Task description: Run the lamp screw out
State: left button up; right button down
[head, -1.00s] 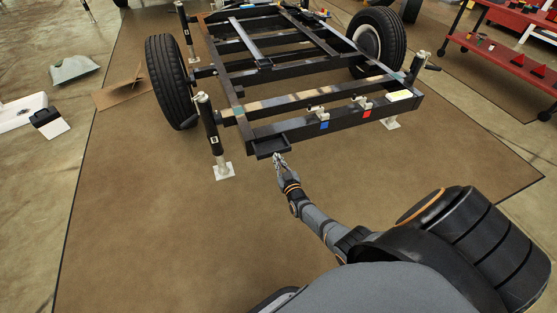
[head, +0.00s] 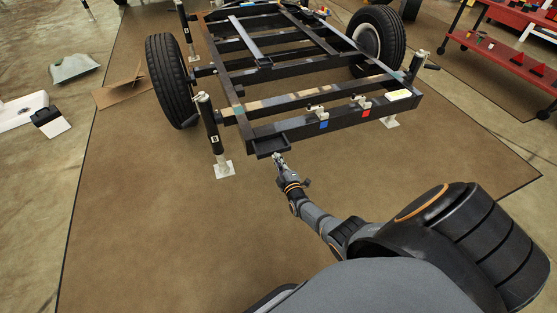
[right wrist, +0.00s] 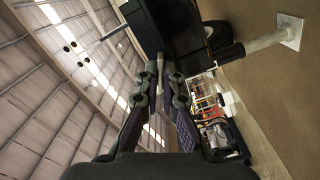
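My right gripper (head: 278,159) is just below the shallow black tray-like bracket (head: 271,147) at the near left corner of the black trailer frame (head: 345,122). In the right wrist view my right gripper's fingertips (right wrist: 164,72) are close together. A thin pale rod (right wrist: 160,62) shows between them, near the left finger; I cannot tell if they grip it or if it is the lamp screw. A dark part of the trailer (right wrist: 140,28) is beyond the tips. The lamp is too small or hidden to make out. My left gripper is not in view.
A jack stand (head: 211,135) stands left of the gripper, beside a wheel (head: 172,80). Blue (head: 324,125) and red (head: 366,114) tags mark the front beam. A red cart (head: 505,60) is at the right. The brown mat (head: 160,240) is clear in front.

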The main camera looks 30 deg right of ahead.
jog(key=n, duration=0.2)
jog(key=r+n, duration=0.1)
jog(key=shift+w+d, duration=0.2)
jog(key=shift+w, duration=0.15)
jog(key=shift+n, duration=0.7)
jog(key=c, duration=1.7)
grip_release()
jog(key=shift+o, duration=0.9)
jog(key=shift+w+f, duration=0.1)
jog(key=shift+f, duration=0.2)
jog(key=shift+s+a+f, duration=0.1)
jog(key=shift+s, duration=0.1)
